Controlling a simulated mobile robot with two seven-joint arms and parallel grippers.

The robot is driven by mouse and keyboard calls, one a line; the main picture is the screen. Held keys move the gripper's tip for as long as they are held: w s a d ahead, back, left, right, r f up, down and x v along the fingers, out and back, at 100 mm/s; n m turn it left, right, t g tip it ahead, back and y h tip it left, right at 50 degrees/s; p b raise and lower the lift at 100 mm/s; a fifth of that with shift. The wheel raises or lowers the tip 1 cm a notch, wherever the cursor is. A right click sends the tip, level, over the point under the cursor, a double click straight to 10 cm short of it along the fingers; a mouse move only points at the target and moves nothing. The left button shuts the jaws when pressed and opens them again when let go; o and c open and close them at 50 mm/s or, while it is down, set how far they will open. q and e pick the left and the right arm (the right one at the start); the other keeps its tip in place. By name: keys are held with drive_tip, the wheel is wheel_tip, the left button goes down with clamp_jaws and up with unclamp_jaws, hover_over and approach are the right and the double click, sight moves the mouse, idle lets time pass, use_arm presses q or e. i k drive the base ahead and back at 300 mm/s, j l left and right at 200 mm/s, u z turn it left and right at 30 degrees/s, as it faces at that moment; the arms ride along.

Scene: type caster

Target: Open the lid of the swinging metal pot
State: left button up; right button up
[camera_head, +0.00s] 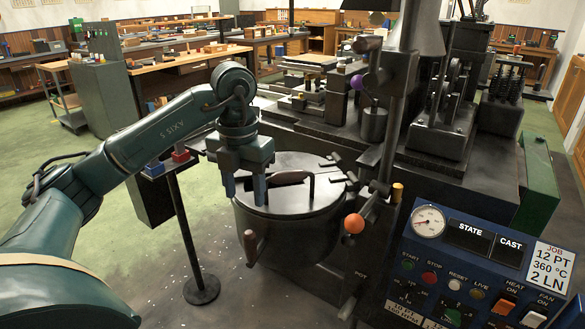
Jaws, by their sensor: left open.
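The metal pot (289,232) is a dark round vessel at the centre, beside the casting machine. Its flat grey lid (280,205) lies closed on top. A wooden-gripped handle (250,245) sticks out at the pot's front left. My left gripper (245,190) points down over the left part of the lid, with its two fingers apart at the left end of the arched handle. I cannot tell whether the fingers touch the handle or lid. My right gripper is not visible.
The machine's upright post (390,130) and an orange knob (354,223) stand just right of the pot. A blue control panel (484,260) fills the lower right. A small stand (182,235) is left of the pot. Green floor beyond it is open.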

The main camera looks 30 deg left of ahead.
sight(324, 185)
drive_tip(key=k+l, duration=0.8)
drive_tip(key=l, duration=0.15)
